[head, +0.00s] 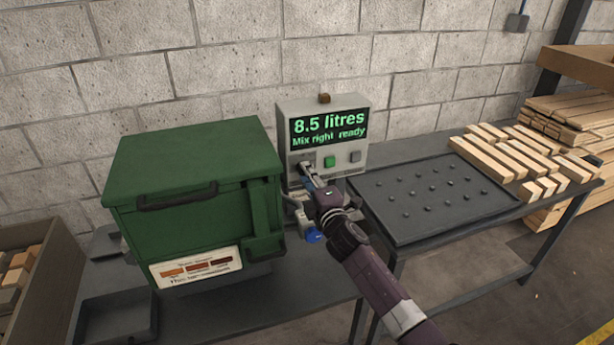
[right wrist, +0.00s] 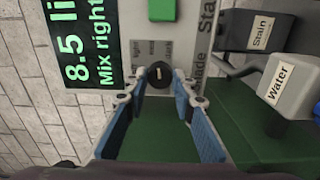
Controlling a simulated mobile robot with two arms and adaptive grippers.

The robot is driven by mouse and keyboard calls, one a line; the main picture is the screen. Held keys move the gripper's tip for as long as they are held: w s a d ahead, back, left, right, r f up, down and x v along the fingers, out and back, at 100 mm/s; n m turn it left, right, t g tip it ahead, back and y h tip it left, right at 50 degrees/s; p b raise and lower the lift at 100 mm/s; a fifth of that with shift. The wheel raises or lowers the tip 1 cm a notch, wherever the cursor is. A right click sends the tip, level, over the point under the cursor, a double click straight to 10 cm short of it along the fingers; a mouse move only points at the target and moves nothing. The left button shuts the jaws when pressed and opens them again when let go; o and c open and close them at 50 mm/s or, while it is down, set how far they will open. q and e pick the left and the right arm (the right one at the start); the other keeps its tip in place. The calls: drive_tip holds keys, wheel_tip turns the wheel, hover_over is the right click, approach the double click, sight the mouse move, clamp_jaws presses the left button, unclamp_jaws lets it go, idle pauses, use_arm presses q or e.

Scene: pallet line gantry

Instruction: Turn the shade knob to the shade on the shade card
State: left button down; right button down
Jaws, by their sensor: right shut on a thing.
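The black shade knob (right wrist: 159,74) with a pale mark is on the grey control panel (head: 357,104), low on its left side. My right gripper (head: 306,168) reaches the panel from the front right. In the right wrist view, its blue-padded fingers (right wrist: 157,82) are closed about the knob. My left gripper is out of view.
The panel display (head: 328,129) reads "8.5 litres" and "Mix right ready". A green button (head: 330,161) and a grey button (head: 355,156) sit below it. A dark tray table (head: 440,225) is at right.

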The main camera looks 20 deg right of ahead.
idle(0.3)
drive_tip(key=c, duration=1.6)
unclamp_jaws()
drive_tip(key=s, duration=1.2)
drive_tip(key=shift+d, duration=0.25)
